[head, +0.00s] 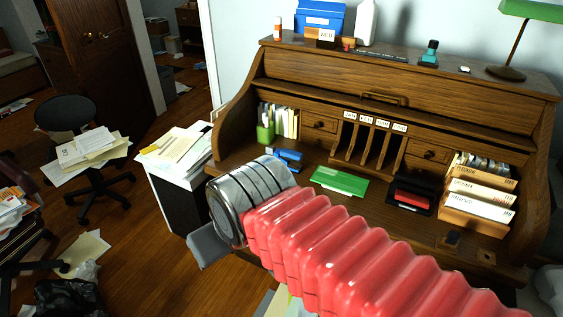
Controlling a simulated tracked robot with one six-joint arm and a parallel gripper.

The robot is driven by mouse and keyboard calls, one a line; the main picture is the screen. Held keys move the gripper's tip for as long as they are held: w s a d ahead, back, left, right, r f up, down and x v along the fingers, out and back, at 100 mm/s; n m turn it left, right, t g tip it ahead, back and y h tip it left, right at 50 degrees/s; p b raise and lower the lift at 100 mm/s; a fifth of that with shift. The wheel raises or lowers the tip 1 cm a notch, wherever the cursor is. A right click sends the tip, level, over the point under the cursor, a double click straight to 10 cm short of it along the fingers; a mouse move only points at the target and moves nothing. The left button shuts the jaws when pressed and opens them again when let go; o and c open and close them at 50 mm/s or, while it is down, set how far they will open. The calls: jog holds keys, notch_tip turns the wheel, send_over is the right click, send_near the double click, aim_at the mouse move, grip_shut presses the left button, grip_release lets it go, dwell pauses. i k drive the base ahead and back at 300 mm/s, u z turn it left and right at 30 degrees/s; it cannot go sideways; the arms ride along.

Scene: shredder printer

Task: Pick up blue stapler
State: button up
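A small blue object that looks like the stapler (288,156) lies on the desktop of the wooden roll-top desk, left of a green pad. Its lower part is close to the metal cuff of my arm in the picture. My red ribbed arm reaches in from the lower right and ends in this cuff, at my gripper (238,200). The cuff appears in front of the desk's left part.
The desk (372,84) holds a green pad (339,181), a black and red ink pad (411,196), a green pen cup (265,132) and trays of papers (482,189). A paper-topped shredder or bin (176,203) stands left. An office chair (64,113) and scattered papers are farther left.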

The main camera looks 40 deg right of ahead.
aim_at(294, 167)
jog(key=u, duration=0.05)
jog(key=i, duration=1)
jog(key=z, duration=0.05)
